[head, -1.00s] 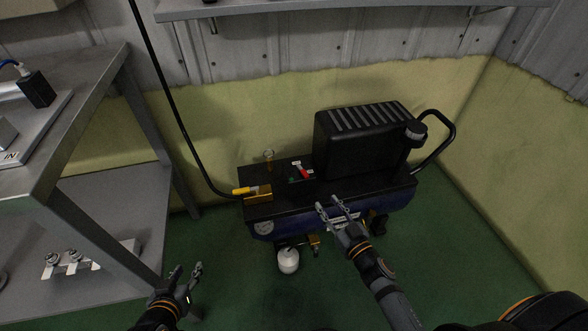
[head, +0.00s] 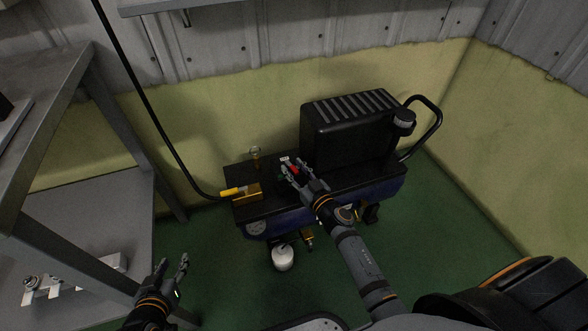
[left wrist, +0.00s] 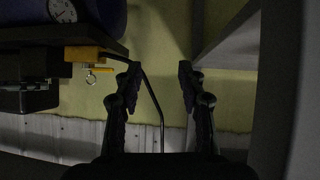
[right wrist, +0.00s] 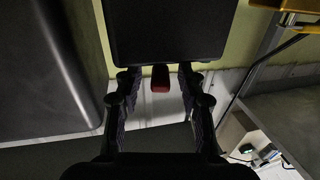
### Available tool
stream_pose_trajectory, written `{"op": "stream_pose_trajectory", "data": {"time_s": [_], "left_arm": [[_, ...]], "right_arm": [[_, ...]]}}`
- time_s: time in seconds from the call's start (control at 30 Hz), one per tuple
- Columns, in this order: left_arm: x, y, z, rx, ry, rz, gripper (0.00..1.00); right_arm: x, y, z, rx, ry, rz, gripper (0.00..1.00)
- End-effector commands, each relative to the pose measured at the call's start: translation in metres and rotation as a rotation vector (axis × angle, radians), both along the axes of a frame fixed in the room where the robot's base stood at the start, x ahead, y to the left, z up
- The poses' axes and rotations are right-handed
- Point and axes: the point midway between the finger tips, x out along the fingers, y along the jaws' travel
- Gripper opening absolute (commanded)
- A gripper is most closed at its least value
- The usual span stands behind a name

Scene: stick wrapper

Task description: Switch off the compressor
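The compressor (head: 268,209) stands on the green floor, with a black motor housing (head: 345,130) on its right half. A red switch (head: 294,169) sits on its top deck beside the housing and is partly hidden by my right gripper (head: 288,172). In the right wrist view the red switch (right wrist: 160,78) shows between the fingertips, under a black box. My right gripper (right wrist: 157,82) is open, its fingers on either side of the switch with gaps visible. My left gripper (head: 173,268) is open and empty, low in front of the compressor and left of it.
A metal shelf table (head: 60,130) stands at the left. A black hose (head: 150,110) runs down to a yellow-handled valve (head: 240,191) on the compressor's left end. A white canister (head: 282,258) hangs below. A handle (head: 432,125) sticks out right. The wall is close behind.

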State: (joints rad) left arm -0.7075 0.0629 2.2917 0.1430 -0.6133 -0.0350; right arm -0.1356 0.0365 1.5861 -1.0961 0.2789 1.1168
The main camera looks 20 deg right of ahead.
Motion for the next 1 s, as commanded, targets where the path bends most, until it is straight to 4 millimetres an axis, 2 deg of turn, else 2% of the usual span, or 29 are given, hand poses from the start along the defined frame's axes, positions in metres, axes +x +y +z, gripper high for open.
{"op": "stream_pose_trajectory", "data": {"time_s": [0.3, 0.6, 0.87, 1.0], "left_arm": [[0.003, 0.0, 0.004, 0.001, -0.02, 0.001, 0.4], [0.003, 0.0, 0.004, 0.001, -0.019, 0.001, 0.4], [0.004, 0.001, 0.004, 0.002, -0.026, 0.002, 0.4], [0.026, 0.003, 0.036, 0.006, -0.169, 0.009, 0.4]], "right_arm": [[0.004, 0.001, 0.0, 0.001, 0.001, 0.0, 0.4], [0.004, 0.001, 0.0, 0.0, 0.001, 0.0, 0.0], [0.003, 0.002, 0.0, 0.002, 0.0, -0.011, 0.0], [0.003, 0.005, -0.001, 0.006, -0.005, -0.065, 0.0]]}}
